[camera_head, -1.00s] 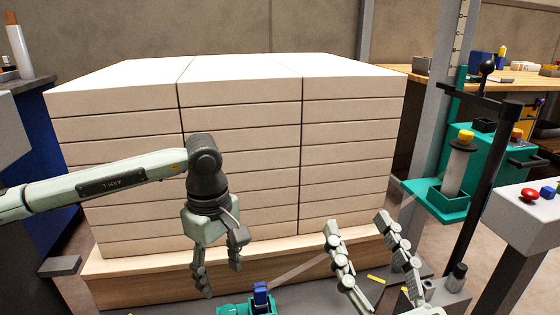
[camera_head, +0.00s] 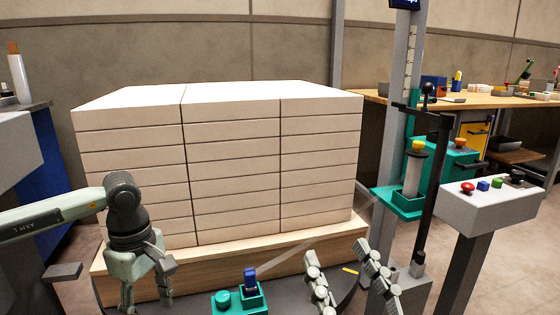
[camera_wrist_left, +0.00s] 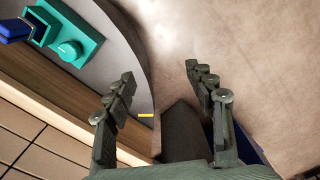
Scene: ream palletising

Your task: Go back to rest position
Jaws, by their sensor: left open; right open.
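My left gripper (camera_head: 146,290) is open and empty, low at the left in front of the stack in the head view. Its two fingers also show spread apart in the left wrist view (camera_wrist_left: 165,85), with nothing between them. My right gripper (camera_head: 345,285) is open and empty at the bottom, right of centre, with its fingertips pointing up. The ream stack (camera_head: 232,160) stands in three columns of several layers on a wooden pallet (camera_head: 300,262). Neither gripper touches the reams.
A teal fixture with a blue part (camera_head: 250,282) sits in front of the pallet. A post with a teal holder (camera_head: 402,200) and a grey button console (camera_head: 490,205) stand at the right. A wooden workbench (camera_head: 500,106) is behind. Floor is bare at far right.

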